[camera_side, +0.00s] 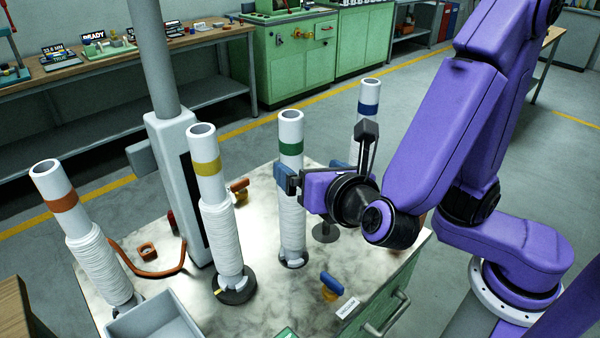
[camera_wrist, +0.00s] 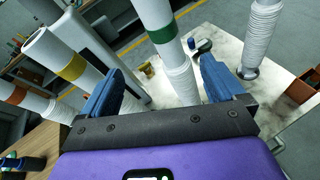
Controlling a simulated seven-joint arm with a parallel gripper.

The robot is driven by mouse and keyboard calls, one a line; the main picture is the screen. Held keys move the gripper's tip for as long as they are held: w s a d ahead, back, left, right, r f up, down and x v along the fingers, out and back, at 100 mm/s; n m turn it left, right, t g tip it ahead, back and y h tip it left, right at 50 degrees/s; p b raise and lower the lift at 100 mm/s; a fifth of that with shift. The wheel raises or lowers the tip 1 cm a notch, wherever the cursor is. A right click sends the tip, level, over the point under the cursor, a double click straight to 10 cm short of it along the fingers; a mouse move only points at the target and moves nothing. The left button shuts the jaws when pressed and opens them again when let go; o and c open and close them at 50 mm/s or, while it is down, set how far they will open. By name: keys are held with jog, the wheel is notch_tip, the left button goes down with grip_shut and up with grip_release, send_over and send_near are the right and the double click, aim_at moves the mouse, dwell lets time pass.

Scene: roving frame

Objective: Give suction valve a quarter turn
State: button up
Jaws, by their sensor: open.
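Two small valves with brass bodies stand on the marble-topped bench. One has a blue handle (camera_side: 332,283) near the front edge, beside a small white label (camera_side: 347,307) whose text is too small to read. The other has an orange-brown handle (camera_side: 239,186) farther back, between the yellow-banded and green-banded tubes. I cannot tell which is the suction valve. My gripper (camera_side: 290,181) is open beside the green-banded tube (camera_side: 291,131), above and behind the blue-handled valve. In the wrist view, that tube appears between the blue fingers (camera_wrist: 163,85); contact is unclear.
Orange-banded (camera_side: 61,203), yellow-banded (camera_side: 206,165) and blue-banded (camera_side: 369,110) tubes also stand upright on the bench. A grey column (camera_side: 180,180) rises behind them. A grey tray (camera_side: 155,325) sits at the front left. The marble (camera_side: 290,290) near the blue-handled valve is fairly clear.

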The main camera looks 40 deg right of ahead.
jog(key=shift+a+r+n+t+y, duration=0.1)
jog(key=shift+a+r+n+t, duration=0.15)
jog(key=shift+a, duration=0.2)
jog(key=shift+a+r+n+t+y, duration=0.15)
jog(key=shift+a+n, duration=0.15)
jog(key=shift+a, duration=0.15)
jog(key=shift+a+r+n+t+y, duration=0.15)
jog(key=shift+a+n+t, duration=0.1)
jog(key=shift+a, duration=0.2)
jog(key=s+d+f+m+g+h, duration=0.1)
jog(key=s+d+f+m+g, duration=0.15)
jog(key=d+m+g, duration=0.35)
jog(key=s+d+f+m+g+h, duration=0.1)
jog(key=s+d+f+m+g, duration=0.2)
jog(key=d, duration=0.6)
jog(key=s+d+f+m+g+y, duration=0.1)
jog(key=s+m+g+y, duration=0.4)
jog(key=s+m, duration=0.4)
jog(key=shift+s+f+m+g+y, duration=0.35)
jog(key=shift+s+y, duration=0.25)
jog(key=shift+s, duration=0.3)
